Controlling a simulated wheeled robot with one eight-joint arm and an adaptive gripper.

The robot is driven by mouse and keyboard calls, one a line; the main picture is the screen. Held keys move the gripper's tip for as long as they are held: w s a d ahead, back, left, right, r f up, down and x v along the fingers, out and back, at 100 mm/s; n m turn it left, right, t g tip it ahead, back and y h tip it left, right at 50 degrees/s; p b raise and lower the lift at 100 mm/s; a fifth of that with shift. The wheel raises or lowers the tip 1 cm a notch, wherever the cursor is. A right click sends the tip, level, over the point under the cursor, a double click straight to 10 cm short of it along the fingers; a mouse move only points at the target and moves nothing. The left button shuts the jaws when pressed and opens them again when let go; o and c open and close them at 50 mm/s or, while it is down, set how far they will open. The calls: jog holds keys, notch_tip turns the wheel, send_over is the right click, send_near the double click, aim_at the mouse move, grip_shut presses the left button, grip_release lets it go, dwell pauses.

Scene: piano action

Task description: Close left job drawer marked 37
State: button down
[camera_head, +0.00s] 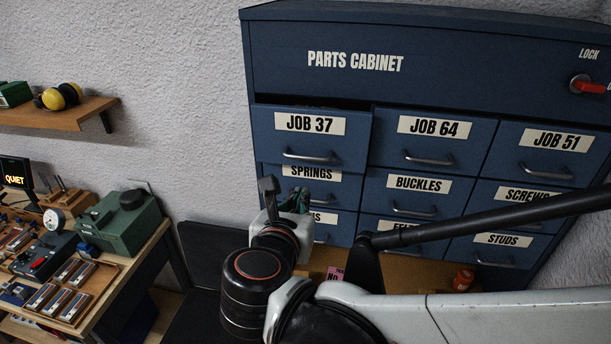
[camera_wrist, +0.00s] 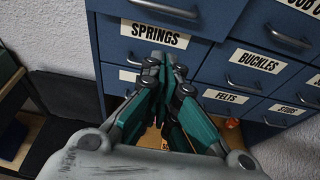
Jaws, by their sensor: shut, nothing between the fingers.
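The left job drawer marked JOB 37 (camera_head: 311,138) is in the top row of the blue parts cabinet (camera_head: 440,60), at its left end. It stands out from the cabinet front, with a dark gap above it, and has a grey bar handle (camera_head: 311,157). My gripper (camera_head: 268,186) is below and left of this drawer's front, apart from the handle, with its fingers shut and empty. In the wrist view the gripper (camera_wrist: 162,58) is in front of the drawer marked SPRINGS (camera_wrist: 155,36); whether it touches is unclear.
The JOB 64 (camera_head: 434,140) and JOB 51 (camera_head: 555,150) drawers sit to the right. A red lock knob (camera_head: 588,85) is at the cabinet's upper right. A workbench with a green box (camera_head: 120,222) stands at the left. An orange jar (camera_head: 463,279) is below the cabinet drawers.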

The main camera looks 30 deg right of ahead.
send_near(315, 167)
jog(key=w+d+f, duration=0.3)
jog(key=w, duration=0.1)
jog(key=shift+w+d+f, duration=0.25)
jog(key=shift+w, duration=0.1)
dwell(0.4)
jog(key=w+d, duration=0.1)
jog(key=w+d+b, duration=0.1)
jog(key=w, duration=0.1)
jog(key=shift+w+d+f, duration=0.1)
jog(key=shift+w+d, duration=0.2)
jog(key=shift+s+a, duration=0.1)
jog(key=shift+a, duration=0.05)
